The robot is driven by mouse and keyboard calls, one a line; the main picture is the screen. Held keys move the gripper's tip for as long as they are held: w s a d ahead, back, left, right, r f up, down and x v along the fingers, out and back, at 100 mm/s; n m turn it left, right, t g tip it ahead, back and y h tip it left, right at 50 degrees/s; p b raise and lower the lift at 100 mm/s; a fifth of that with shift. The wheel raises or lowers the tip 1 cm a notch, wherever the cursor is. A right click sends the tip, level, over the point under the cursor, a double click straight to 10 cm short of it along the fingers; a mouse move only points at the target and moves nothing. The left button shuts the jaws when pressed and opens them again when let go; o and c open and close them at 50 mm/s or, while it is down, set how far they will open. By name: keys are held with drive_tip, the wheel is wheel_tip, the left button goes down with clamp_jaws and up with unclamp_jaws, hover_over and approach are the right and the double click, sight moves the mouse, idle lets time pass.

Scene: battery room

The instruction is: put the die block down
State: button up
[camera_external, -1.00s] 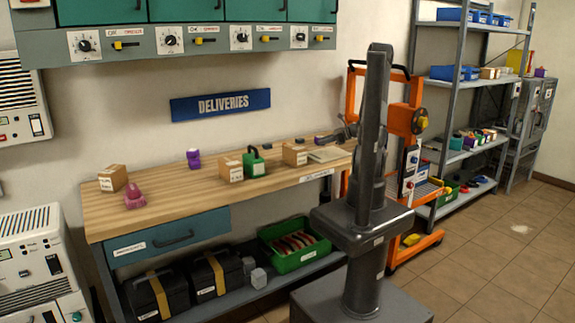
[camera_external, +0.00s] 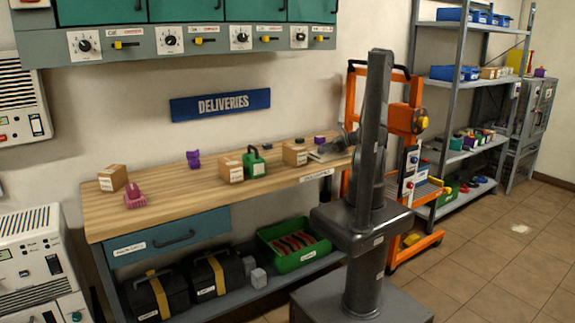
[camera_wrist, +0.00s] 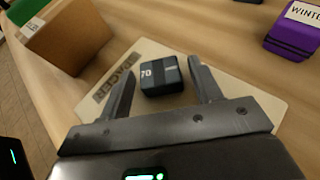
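A dark block (camera_wrist: 161,76) marked "70", which I take for the die block, rests on a pale lettered board (camera_wrist: 238,92) on the wooden bench in the wrist view. My gripper (camera_wrist: 163,82) is open around it, one finger on each side, with a gap visible on both sides. In the external view my gripper is low over the pale board (camera_external: 322,157) at the bench's right end, partly behind my column. I cannot make out the block clearly there.
A cardboard box (camera_wrist: 66,38) stands left of the board, and a purple labelled box (camera_wrist: 294,32) lies to its right. Farther left on the bench (camera_external: 180,190) are a green container (camera_external: 254,166) and other boxes. An orange frame (camera_external: 410,170) stands beyond the bench's right end.

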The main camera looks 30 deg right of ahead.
drive_tip(key=shift+o, duration=0.2)
drive_tip(key=shift+r, duration=0.15)
wheel_tip(320, 180, up, 4)
hover_over(345, 154)
drive_tip(key=shift+r, duration=0.15)
drive_tip(key=shift+s+r, duration=0.15)
drive_tip(key=shift+r, duration=0.05)
drive_tip(key=s+a+r+n+g+h, duration=0.2)
drive_tip(key=s+a+r+n+h, duration=0.2)
drive_tip(key=a+r+n, duration=0.4)
drive_tip(key=s+a+r+n+g+h, duration=0.2)
drive_tip(key=s+a+r+n+h, duration=0.3)
drive_tip(key=n, duration=1.4)
drive_tip(key=s+a+r, duration=0.1)
drive_tip(key=a+r, duration=0.3)
drive_tip(key=a, duration=0.3)
drive_tip(key=shift+s+a+r+h, duration=0.2)
drive_tip(key=shift+a+h, duration=0.1)
drive_tip(key=shift+a, duration=0.1)
drive_tip(key=shift+o, duration=0.4)
